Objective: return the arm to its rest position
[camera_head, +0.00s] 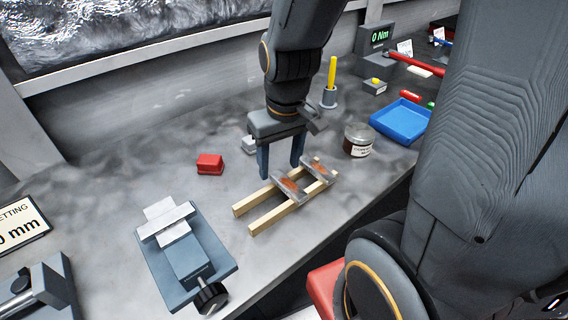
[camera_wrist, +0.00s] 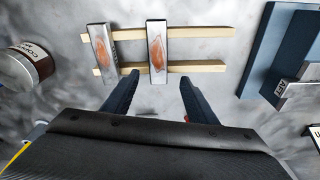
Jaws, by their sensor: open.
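My gripper (camera_head: 281,160) is open and empty, pointing down above the grey bench. Its two dark blue fingers also show in the wrist view (camera_wrist: 157,98), spread apart with bare bench between them. In the head view the fingers are just behind a wooden rack (camera_head: 262,213) of two rails. Two metal pieces with copper-coloured patches lie across the rails; one piece (camera_head: 290,186) is nearer the middle and the other (camera_head: 319,170) is at the far end. In the wrist view they lie ahead of the fingertips. My arm comes down from the top of the head view.
A blue vise (camera_head: 190,255) stands front left, a red block (camera_head: 210,163) behind it. A jar (camera_head: 358,140), a yellow stick in a holder (camera_head: 331,75), a blue tray (camera_head: 401,121) and a "0 Nm" display (camera_head: 379,36) are to the right. Bench between block and vise is clear.

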